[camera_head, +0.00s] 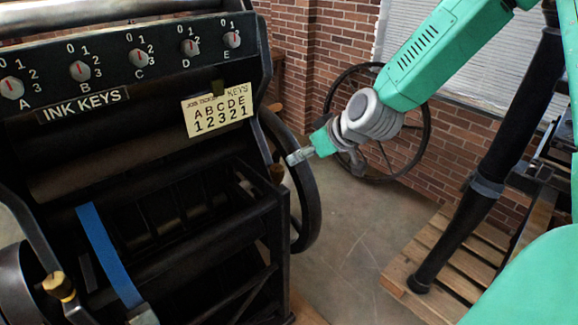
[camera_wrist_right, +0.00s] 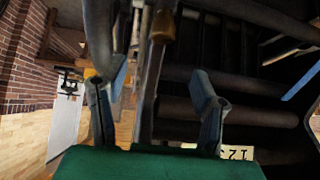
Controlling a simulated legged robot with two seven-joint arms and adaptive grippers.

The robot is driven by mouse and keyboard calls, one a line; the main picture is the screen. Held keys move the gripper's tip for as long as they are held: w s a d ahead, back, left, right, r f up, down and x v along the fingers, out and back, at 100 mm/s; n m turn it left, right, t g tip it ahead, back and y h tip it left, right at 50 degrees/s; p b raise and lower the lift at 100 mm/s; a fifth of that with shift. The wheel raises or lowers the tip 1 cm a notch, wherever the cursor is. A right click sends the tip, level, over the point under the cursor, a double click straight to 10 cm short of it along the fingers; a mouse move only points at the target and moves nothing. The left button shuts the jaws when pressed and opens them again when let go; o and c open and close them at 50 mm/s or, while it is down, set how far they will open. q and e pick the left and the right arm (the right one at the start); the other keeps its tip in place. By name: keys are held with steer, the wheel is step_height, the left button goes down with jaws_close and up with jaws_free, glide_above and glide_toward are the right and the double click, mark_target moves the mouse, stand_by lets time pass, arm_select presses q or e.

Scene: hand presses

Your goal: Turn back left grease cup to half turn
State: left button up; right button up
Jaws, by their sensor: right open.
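A small brown-brass cup (camera_head: 277,173) sits at the right side of the dark press frame (camera_head: 240,225) in the head view; it looks like a grease cup. My right gripper (camera_head: 297,156) is just to its right, pointing left at the press. In the right wrist view a brass-coloured cup (camera_wrist_right: 163,25) shows beyond the open fingers of my right gripper (camera_wrist_right: 158,82), with nothing between the fingertips. Whether the fingers straddle the cup I cannot tell. Another brass piece (camera_head: 58,285) is at the lower left of the press. My left gripper is not in view.
The panel above has ink key knobs A to E (camera_head: 80,71) and a card (camera_head: 218,108) reading A B C D E, 1 2 3 2 1. A black wheel (camera_head: 305,190) stands close beside my right gripper. A wooden pallet (camera_head: 440,270) lies at right. Open floor (camera_head: 345,235) lies between.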

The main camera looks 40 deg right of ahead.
mark_target(279, 168)
steer(key=x, duration=1.3)
steer(key=shift+a+f, duration=0.2)
